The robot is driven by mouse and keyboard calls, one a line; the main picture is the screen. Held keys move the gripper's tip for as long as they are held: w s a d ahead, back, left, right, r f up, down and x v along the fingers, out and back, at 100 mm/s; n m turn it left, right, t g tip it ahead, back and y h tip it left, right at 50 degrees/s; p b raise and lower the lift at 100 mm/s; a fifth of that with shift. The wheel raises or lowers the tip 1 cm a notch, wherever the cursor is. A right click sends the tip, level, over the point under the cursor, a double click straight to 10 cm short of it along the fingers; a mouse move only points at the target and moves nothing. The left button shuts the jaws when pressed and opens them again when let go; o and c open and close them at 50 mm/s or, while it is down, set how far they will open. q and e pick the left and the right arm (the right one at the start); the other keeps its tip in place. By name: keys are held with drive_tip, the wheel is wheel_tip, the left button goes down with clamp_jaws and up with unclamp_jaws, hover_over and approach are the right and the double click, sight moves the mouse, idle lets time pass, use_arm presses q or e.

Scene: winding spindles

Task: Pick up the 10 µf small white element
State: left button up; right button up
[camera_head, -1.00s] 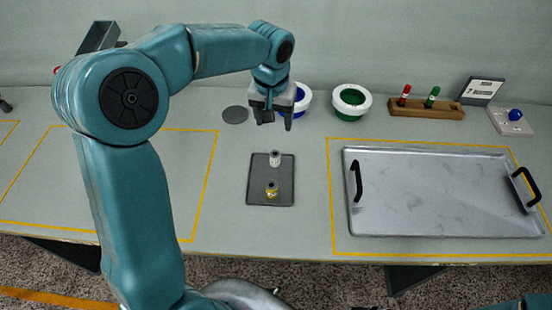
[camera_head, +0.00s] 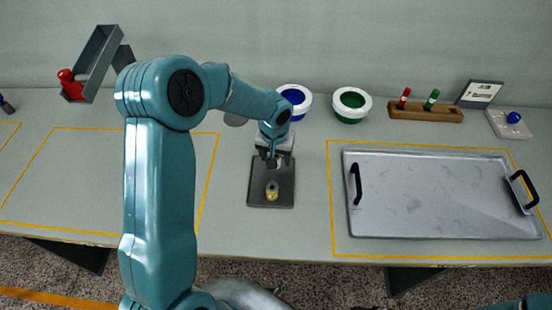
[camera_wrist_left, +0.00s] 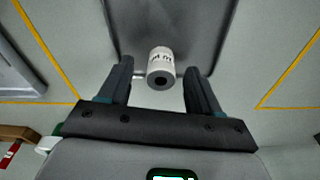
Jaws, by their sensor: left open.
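The small white element (camera_wrist_left: 161,62) shows in the left wrist view as a short white cylinder with dark print and a dark hole in its end. It lies between the fingertips of my left gripper (camera_wrist_left: 160,82), with a gap on both sides. In the head view my left gripper (camera_head: 276,160) is open over the far half of the dark tray (camera_head: 284,200) and hides the white element. A small yellow element (camera_head: 272,190) stands on the tray, nearer to me. My right gripper is not in view.
A large metal tray (camera_head: 440,200) with black handles lies to the right. Blue (camera_head: 294,99) and green (camera_head: 351,102) white-rimmed bowls, a wooden rack (camera_head: 426,111) with red and green pieces and a blue-button box (camera_head: 509,122) line the back. The left yellow-outlined area is clear.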

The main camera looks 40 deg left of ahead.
use_arm(q)
drive_tip(key=shift+w+a+f, duration=0.15)
drive_tip(key=shift+f, duration=0.55)
drive_tip(key=c, duration=1.1)
drive_tip(key=shift+r, duration=0.15)
